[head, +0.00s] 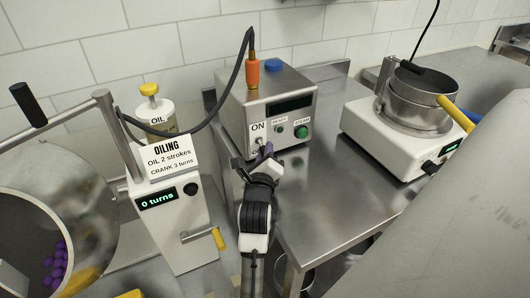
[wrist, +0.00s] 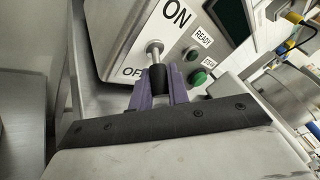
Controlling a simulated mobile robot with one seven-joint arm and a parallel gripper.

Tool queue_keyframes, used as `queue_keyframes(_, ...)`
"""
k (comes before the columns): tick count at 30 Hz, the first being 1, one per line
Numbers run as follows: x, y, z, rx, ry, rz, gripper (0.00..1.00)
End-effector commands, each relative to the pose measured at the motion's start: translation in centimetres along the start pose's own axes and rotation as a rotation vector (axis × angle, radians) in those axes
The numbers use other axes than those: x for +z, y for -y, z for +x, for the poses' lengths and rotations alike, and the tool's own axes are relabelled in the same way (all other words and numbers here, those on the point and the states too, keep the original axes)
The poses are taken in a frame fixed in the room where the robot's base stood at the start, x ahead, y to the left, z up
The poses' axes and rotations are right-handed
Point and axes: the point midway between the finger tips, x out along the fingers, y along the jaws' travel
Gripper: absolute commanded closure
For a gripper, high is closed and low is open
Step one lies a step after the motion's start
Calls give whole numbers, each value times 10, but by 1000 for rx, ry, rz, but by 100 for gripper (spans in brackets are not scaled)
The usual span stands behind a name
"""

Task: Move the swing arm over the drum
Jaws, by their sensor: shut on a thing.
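The drum (head: 100,215) is a large open metal bowl at the left in the head view, with purple pieces inside. A metal bar with a black grip (head: 28,105), which looks like the swing arm, reaches from a post (head: 118,130) over the drum's upper rim. My gripper (head: 263,152) is away from it, at the front of the metal steamer box (head: 285,100). In the wrist view my gripper (wrist: 158,82) has its purple fingers shut on the box's toggle lever (wrist: 155,48), between the ON and OFF labels. The fingers partly hide the lever.
A white oiling unit (head: 170,225) with a yellow-handled crank and "0 turns" display stands beside the drum. An oil bottle (head: 155,112) is behind it. A hose (head: 215,105) runs from the orange fitting to the post. A pot on a white heater (head: 400,130) is right.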

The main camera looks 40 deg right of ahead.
Motion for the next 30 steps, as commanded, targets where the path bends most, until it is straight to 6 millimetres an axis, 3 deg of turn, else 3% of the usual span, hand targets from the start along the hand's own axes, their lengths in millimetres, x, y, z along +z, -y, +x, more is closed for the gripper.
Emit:
queue_keyframes(8,8,9,-1,66,-56,-54,100)
queue_keyframes(30,20,24,-1,449,-390,-376,100)
